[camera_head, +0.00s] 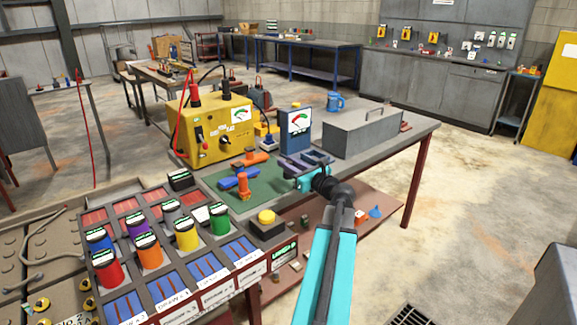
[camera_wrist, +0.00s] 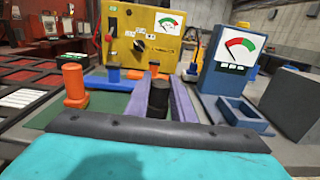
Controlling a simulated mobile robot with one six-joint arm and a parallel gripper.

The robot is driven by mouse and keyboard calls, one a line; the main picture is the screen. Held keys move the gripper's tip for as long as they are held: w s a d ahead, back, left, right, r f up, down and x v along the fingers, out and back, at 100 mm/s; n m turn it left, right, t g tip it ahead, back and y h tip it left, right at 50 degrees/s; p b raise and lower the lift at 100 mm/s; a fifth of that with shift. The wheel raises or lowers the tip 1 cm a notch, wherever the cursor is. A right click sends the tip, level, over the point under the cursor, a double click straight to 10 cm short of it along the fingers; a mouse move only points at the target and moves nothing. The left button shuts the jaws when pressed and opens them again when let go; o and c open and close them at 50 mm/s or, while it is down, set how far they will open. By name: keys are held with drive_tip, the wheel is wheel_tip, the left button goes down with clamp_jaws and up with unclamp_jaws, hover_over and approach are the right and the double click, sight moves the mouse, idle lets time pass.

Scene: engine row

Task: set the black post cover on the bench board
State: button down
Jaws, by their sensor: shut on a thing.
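My gripper (camera_head: 303,161) is over the bench, its purple fingers closed. In the wrist view the fingers (camera_wrist: 160,88) are shut on a small black cylindrical piece, the black post cover (camera_wrist: 158,98). In the head view I cannot make out the cover among the fingers. A green board (camera_head: 257,193) lies flat on the bench, to the left of and below my gripper in the picture. It also shows in the wrist view (camera_wrist: 45,117). Whether the cover touches anything below is hidden by my gripper.
Orange (camera_head: 244,186) and blue (camera_head: 229,181) pieces stand on the board. A yellow charger (camera_head: 208,130) stands behind it. A blue-grey meter (camera_head: 295,128) and grey toolbox (camera_head: 362,131) stand near my gripper. A rack of coloured cylinders (camera_head: 148,250) fills the front left.

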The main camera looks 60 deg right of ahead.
drive_tip(key=shift+w+d+f, duration=0.1)
drive_tip(key=shift+w+d, duration=0.45)
drive_tip(key=shift+d, duration=0.25)
drive_tip(key=shift+w+d+f, duration=0.1)
drive_tip(key=shift+w+d, duration=0.45)
drive_tip(key=shift+d, duration=0.3)
drive_tip(key=shift+w+d+f, duration=0.1)
drive_tip(key=shift+w+d, duration=0.45)
drive_tip(key=shift+d, duration=0.25)
drive_tip(key=shift+w+d, duration=0.2)
drive_tip(key=shift+d, duration=0.2)
drive_tip(key=shift+f, duration=1.75)
drive_tip(key=shift+f, duration=0.1)
drive_tip(key=c, duration=1.5)
unclamp_jaws()
drive_tip(key=shift+c, duration=0.2)
